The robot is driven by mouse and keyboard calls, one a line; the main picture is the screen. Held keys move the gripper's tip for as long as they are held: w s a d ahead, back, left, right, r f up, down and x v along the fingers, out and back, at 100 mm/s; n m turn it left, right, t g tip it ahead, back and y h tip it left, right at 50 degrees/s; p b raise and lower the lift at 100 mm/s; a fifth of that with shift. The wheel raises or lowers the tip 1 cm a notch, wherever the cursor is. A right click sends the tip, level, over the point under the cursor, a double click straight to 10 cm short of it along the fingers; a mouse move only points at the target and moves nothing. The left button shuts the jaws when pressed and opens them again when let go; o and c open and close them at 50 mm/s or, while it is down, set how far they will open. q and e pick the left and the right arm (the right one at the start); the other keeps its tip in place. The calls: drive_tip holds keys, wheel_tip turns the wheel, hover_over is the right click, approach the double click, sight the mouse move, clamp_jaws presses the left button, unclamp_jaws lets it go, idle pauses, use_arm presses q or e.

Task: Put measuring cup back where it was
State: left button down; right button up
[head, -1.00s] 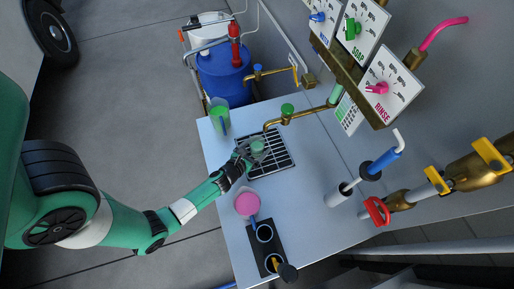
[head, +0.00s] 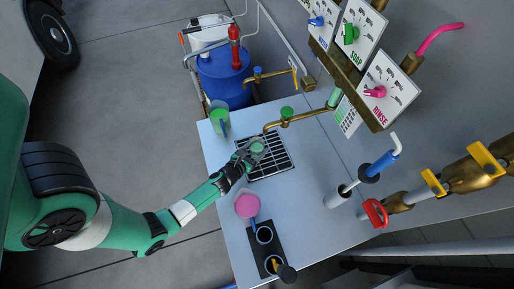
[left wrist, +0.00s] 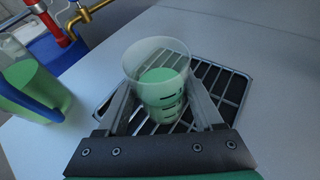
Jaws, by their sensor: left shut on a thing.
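The measuring cup (left wrist: 157,68) is clear with dark marks and holds green liquid. It shows in the left wrist view between the two fingers of my left gripper (left wrist: 165,105), which is shut on it. In the head view the cup (head: 257,147) is at my left gripper (head: 247,153), over the drain grate (head: 271,167) in the table. The grate also shows behind the cup in the left wrist view (left wrist: 231,88). I cannot tell whether the cup rests on the grate or is just above it. My right gripper is not in view.
A green pitcher (head: 220,122) stands at the table's far left corner. A brass tap (head: 300,117) reaches over the grate. A pink round item (head: 247,205) and a black holder (head: 256,250) lie nearer.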

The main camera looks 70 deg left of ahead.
sight(257, 145)
use_arm(q)
drive_tip(key=shift+r+p, duration=0.35)
drive_tip(key=shift+r, duration=0.25)
drive_tip(key=shift+s+d+r+p, duration=0.1)
drive_tip(key=shift+r+p, duration=0.65)
drive_tip(key=shift+r, duration=0.15)
drive_tip(key=s+d+r+p, duration=0.1)
drive_tip(key=s+d+r, duration=0.8)
drive_tip(key=d, duration=0.1)
drive_tip(key=shift+d, duration=0.15)
drive_tip(key=shift+r, duration=0.1)
